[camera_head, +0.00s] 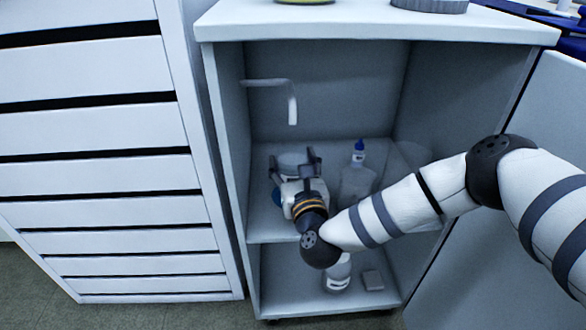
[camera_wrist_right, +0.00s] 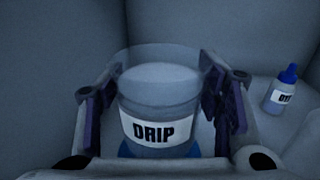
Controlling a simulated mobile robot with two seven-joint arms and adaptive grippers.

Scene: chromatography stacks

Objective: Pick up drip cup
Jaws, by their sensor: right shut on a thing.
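The drip cup (camera_wrist_right: 158,105) is a clear cup with a white label reading DRIP. In the right wrist view it stands upright between the two fingers of my right gripper (camera_wrist_right: 165,108), with a blue part below it. My right gripper is shut on the cup, one finger at each side. In the head view the right gripper (camera_head: 294,164) reaches into the upper compartment of the cabinet, and the cup (camera_head: 291,159) shows partly behind the fingers. I cannot tell whether the cup touches the shelf. My left gripper is not in view.
The open cabinet (camera_head: 225,130) has side walls close around my right arm. A blue-capped bottle (camera_head: 357,182) stands right of the gripper; it also shows in the wrist view (camera_wrist_right: 281,94). A bent tube (camera_head: 292,108) hangs above. A white bottle (camera_head: 337,277) stands on the lower shelf.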

